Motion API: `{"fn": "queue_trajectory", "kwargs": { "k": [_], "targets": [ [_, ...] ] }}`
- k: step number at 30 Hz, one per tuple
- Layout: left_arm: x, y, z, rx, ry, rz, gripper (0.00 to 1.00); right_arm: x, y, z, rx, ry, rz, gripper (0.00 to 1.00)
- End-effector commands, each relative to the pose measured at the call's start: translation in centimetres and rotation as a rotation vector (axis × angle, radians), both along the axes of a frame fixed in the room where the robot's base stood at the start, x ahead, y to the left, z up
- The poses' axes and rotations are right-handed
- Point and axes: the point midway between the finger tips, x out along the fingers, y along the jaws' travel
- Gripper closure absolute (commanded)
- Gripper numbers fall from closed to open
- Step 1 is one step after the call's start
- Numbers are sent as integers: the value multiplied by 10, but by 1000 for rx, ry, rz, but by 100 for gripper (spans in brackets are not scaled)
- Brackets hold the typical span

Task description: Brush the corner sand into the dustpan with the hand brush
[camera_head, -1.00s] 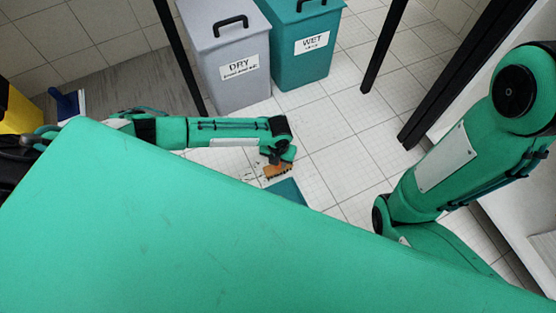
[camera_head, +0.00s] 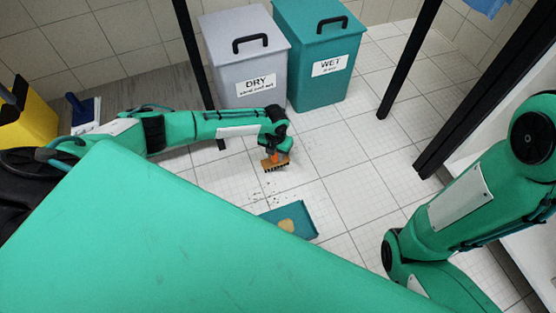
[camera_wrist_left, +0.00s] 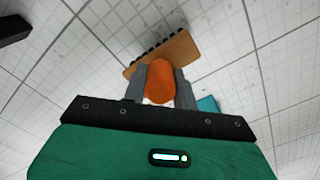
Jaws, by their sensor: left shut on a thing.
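My left gripper (camera_head: 277,146) is shut on the orange handle of the hand brush (camera_head: 272,166). In the left wrist view the grey fingers (camera_wrist_left: 159,86) close around the orange handle, with the tan, dark-bristled brush head (camera_wrist_left: 178,53) beyond. I cannot tell whether the bristles touch the floor. The teal dustpan (camera_head: 303,226) lies on the floor nearer to me, apart from the brush, with a tan patch of sand (camera_head: 287,226) in it. A teal sliver of it shows in the left wrist view (camera_wrist_left: 207,103). Dark sand specks (camera_head: 262,194) lie between brush and dustpan. The right gripper is out of view.
A grey DRY bin (camera_head: 246,65) and a teal WET bin (camera_head: 318,60) stand behind the brush. Dark frame legs (camera_head: 407,60) stand beside them. A yellow container (camera_head: 30,115) and a blue-and-white object (camera_head: 84,112) are at left. Tiled floor right of the dustpan is clear.

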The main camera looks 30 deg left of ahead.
Motion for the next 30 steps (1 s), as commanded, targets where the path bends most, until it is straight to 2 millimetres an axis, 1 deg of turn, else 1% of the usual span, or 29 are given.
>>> {"fn": "queue_trajectory", "kwargs": {
  "k": [8, 21, 30],
  "targets": [
    [0, 0, -1, 0, 0, 0, 92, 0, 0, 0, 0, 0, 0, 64],
    [0, -1, -21, -1, 0, -1, 92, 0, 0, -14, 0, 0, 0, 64],
    [0, -1, -22, -1, -1, -1, 92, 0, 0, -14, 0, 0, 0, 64]
  ]
}}
